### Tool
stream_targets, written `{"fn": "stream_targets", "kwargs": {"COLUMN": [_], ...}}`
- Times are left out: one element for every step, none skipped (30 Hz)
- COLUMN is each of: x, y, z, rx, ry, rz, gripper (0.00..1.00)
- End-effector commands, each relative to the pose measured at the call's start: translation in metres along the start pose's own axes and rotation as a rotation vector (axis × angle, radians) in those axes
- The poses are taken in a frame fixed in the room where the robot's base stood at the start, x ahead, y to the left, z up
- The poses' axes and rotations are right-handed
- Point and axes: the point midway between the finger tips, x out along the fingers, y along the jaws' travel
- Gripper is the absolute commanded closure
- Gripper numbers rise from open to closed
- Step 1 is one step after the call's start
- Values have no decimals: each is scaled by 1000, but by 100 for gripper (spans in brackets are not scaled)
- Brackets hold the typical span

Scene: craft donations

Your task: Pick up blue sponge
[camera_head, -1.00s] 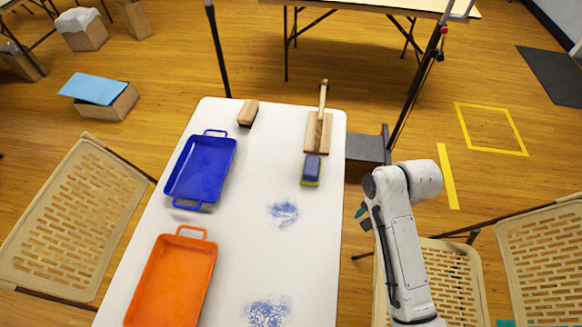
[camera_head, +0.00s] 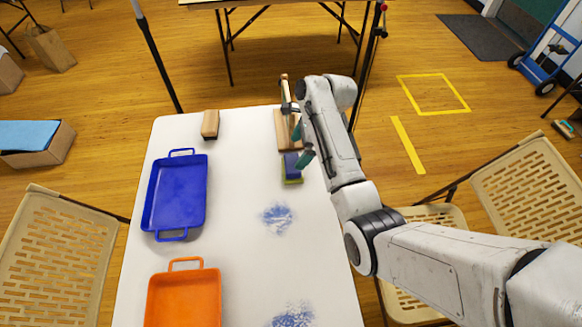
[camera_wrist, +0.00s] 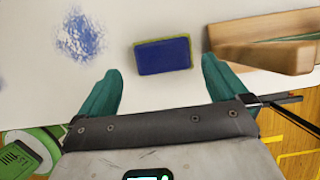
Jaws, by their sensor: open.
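The blue sponge (camera_head: 292,166) lies on the white table (camera_head: 235,240) near its right edge, with a yellow-green layer under the blue. In the wrist view the blue sponge (camera_wrist: 163,56) lies just beyond the fingertips, roughly centred between them. My gripper (camera_head: 302,146) is beside the sponge at the table's right side; its teal fingers also show in the wrist view (camera_wrist: 158,75). They are spread apart with nothing between them and appear not to touch the sponge.
A wooden block with an upright handle (camera_head: 284,130) stands close behind the sponge. A brush (camera_head: 210,124), a blue tray (camera_head: 176,195) and an orange tray (camera_head: 185,298) are on the left. Blue smudges (camera_head: 278,216) mark the table. Chairs flank it.

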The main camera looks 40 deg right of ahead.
Motion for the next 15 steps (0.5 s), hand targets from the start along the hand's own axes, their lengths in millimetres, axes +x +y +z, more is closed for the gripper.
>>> {"fn": "stream_targets", "kwargs": {"x": [5, 6, 8, 9, 11, 15, 18, 22, 28, 33, 37, 43, 47, 50, 54], "y": [0, 0, 0, 0, 0, 0, 0, 0, -1, -1, -1, -2, -2, -2, -2], "z": [0, 0, 0, 0, -1, -2, -3, -4, -6, -7, -8, -9, -8, -8, -8], "rx": [0, -1, -1, -1, -1, 0, 0, 0, 0, 0, 0, 0, -1, -1, -2], "ry": [1, 1, 1, 1, 1, 1, 1, 1, 2, 2, 2, 2, 2, 2, 2], "rz": [2, 1, 0, 0, 1, 2, 2, 2, 3, 3, 3, 3, 3, 1, 2], "gripper": [0, 0, 0, 0, 0, 0, 0, 0, 0, 0, 0, 0, 0, 0, 0]}}
